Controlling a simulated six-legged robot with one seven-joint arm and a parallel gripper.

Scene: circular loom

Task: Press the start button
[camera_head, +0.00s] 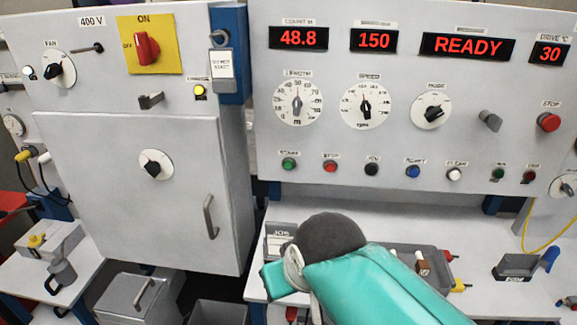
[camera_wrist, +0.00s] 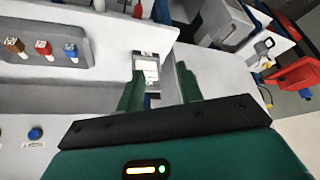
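The green start button (camera_head: 289,163) is at the left end of the lower button row on the grey control panel (camera_head: 400,222). Its label is small and blurred but appears to read START. In the wrist view, my gripper (camera_wrist: 157,88) has its two green fingers apart with nothing held between them. Beyond them is a small grey holder with a white card (camera_wrist: 147,70). The head view shows my teal arm below the panel, well under the start button, but the fingers are hidden there. I cannot identify the start button in the wrist view.
The same row holds a red button (camera_head: 330,166), a black one (camera_head: 372,169) and a blue one (camera_head: 412,171). A larger red stop button (camera_head: 548,122) is at right. The display (camera_head: 467,46) reads READY. A grey cabinet (camera_head: 130,195) stands left. Space before the panel's buttons looks clear.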

